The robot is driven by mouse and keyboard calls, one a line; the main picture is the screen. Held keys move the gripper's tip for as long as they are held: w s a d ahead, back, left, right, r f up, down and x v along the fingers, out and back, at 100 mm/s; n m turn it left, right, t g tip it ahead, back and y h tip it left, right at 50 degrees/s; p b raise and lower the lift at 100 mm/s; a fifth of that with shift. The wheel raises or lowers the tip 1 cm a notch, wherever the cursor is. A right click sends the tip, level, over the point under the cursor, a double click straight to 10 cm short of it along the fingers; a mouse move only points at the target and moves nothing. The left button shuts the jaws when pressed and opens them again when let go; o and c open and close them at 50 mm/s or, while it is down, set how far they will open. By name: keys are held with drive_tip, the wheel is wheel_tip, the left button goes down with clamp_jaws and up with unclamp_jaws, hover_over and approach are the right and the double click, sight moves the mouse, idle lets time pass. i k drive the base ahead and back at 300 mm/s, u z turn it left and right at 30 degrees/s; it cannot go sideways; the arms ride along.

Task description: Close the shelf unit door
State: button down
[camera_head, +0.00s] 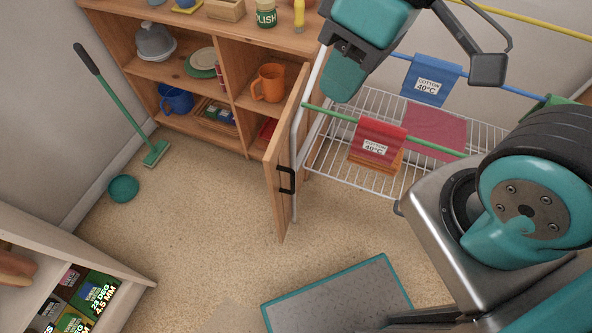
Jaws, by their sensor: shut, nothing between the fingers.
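The wooden shelf unit (205,118) stands against the far wall with its front open to view. Its door (282,200) is hinged at the right side and stands wide open, jutting out toward me and seen almost edge-on. My gripper (345,78) is at the top, to the right of and above the door's upper part. It is shut and empty, and I see no clear contact with the door.
A white drying rack (325,165) with hanging cloths stands just right of the door. A grey mat (340,298) lies on the floor in front. A teal bowl (123,189) and a green broom (155,153) are at left. A low cabinet (125,280) is at lower left. Carpet before the shelves is clear.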

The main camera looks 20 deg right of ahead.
sight(280, 176)
drive_tip(key=k, duration=1.15)
drive_tip(key=z, duration=0.3)
drive_tip(key=i, duration=0.8)
drive_tip(key=u, duration=0.1)
